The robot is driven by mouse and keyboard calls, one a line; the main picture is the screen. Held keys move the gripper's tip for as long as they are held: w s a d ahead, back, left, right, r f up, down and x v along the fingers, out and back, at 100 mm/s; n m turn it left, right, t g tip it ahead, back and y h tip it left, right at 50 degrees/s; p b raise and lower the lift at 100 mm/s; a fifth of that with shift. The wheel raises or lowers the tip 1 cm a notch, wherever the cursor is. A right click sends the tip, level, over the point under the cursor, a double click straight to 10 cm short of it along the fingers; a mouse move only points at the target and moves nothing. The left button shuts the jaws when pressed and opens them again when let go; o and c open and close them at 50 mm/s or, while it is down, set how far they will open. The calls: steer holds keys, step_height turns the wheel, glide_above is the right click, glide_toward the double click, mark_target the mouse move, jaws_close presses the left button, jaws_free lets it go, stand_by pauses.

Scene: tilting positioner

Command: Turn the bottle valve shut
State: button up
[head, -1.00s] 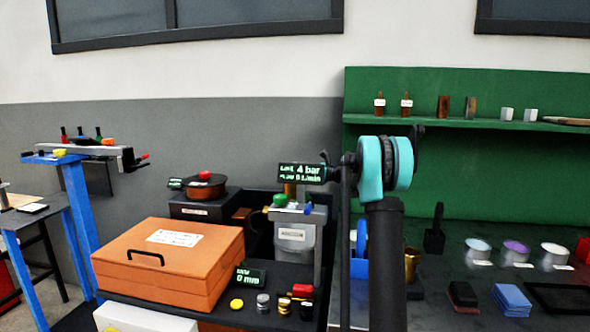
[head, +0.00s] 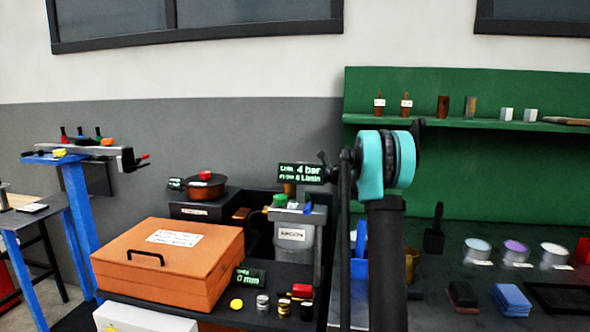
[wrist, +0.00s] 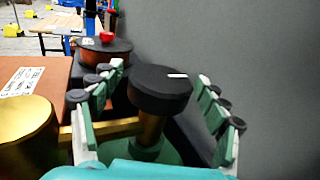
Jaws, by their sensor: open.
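The bottle valve's black round knob (wrist: 160,90), with a white mark on top, stands on a brass stem (wrist: 150,127) over a green bottle top (wrist: 150,155) in the wrist view. My gripper (wrist: 160,76) is open, with one finger on each side of the knob. Gaps show between the fingers and the knob, so they do not appear to grip it.
A large brass cylinder (wrist: 25,140) joins the stem at left in the wrist view. A brown pot (head: 204,188) with a red knob, an orange box (head: 170,262) and a grey container (head: 294,242) labelled argon stand nearby. A grey wall fills the wrist view's right.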

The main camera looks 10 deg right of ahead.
steer(key=v, duration=1.2)
steer(key=shift+s, duration=0.1)
